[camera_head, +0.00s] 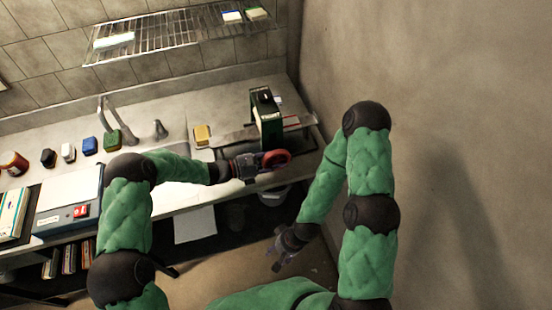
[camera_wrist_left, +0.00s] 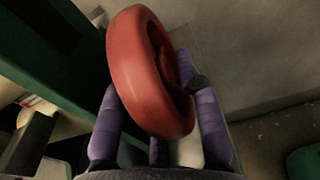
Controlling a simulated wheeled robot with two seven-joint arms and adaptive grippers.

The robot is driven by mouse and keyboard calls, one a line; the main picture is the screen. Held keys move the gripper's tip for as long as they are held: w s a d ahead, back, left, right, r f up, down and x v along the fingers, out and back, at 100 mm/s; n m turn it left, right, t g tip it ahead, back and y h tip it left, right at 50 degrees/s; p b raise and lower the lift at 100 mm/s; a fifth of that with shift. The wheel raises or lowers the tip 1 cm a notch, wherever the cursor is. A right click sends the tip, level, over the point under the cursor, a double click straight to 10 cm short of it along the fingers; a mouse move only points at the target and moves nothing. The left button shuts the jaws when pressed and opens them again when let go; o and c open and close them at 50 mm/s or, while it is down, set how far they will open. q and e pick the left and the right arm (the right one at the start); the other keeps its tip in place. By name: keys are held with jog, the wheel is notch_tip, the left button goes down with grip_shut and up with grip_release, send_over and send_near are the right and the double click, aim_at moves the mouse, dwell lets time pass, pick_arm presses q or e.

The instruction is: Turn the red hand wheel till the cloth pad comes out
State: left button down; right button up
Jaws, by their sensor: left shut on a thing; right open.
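The red hand wheel (camera_head: 276,158) is on the near side of a dark green machine (camera_head: 267,118) at the right end of the counter. My left gripper (camera_head: 258,163) is at the wheel. In the left wrist view the red wheel (camera_wrist_left: 146,75) sits between the purple fingers of my left gripper (camera_wrist_left: 165,115), which are shut on it. My right gripper (camera_head: 283,252) hangs open and empty, low and in front of the counter. I cannot make out the cloth pad for certain in either view.
A yellow block (camera_head: 202,135) stands left of the machine. A faucet (camera_head: 110,122) and several small coloured blocks line the counter (camera_head: 180,110). A wire rack (camera_head: 170,35) hangs above. A bare wall (camera_head: 440,120) closes the right side.

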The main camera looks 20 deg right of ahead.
pick_arm(q)
jog(key=y+p, duration=0.1)
jog(key=p, duration=0.1)
jog(key=y+p, duration=0.2)
jog(key=shift+a+r, duration=0.1)
jog(key=shift+r, duration=0.2)
jog(key=shift+a+f+y+p, duration=0.15)
jog(key=shift+f+y+p, duration=0.05)
jog(key=shift+y+p, duration=1.4)
jog(key=c, duration=0.9)
grip_release()
jog(key=v, duration=1.2)
jog(key=shift+w+f, duration=0.1)
